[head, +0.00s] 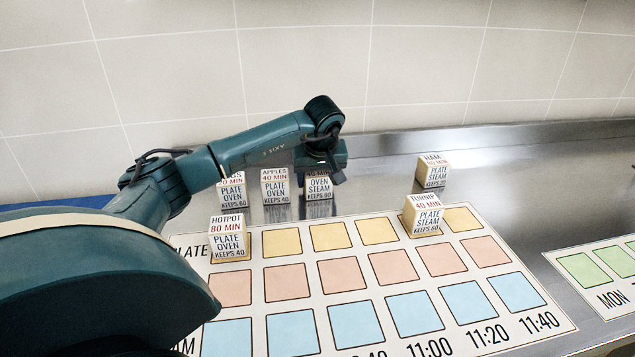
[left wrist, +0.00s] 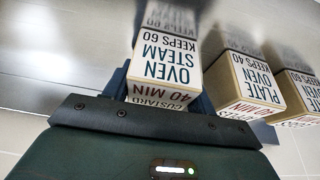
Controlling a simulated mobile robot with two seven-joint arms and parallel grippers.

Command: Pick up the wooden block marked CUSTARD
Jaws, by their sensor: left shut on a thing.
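The wooden block marked CUSTARD (left wrist: 164,68) shows in the left wrist view, with OVEN, STEAM and KEEPS 60 on its facing side and 40 MIN beside its name. In the head view the same block (head: 319,187) is at the back of the steel counter, its top partly hidden by my gripper. My left gripper (head: 327,176) is over it, shut on it with a finger on each side. I cannot tell whether the block is clear of the counter. My right gripper is not in view.
The APPLES block (head: 275,187) stands close left, with another block (head: 232,190) beyond it. The HOTPOT block (head: 229,239) and TURNIP block (head: 423,214) stand on the coloured chart (head: 385,236). The HAM block (head: 432,171) stands at the back right. Bare counter lies between CUSTARD and HAM.

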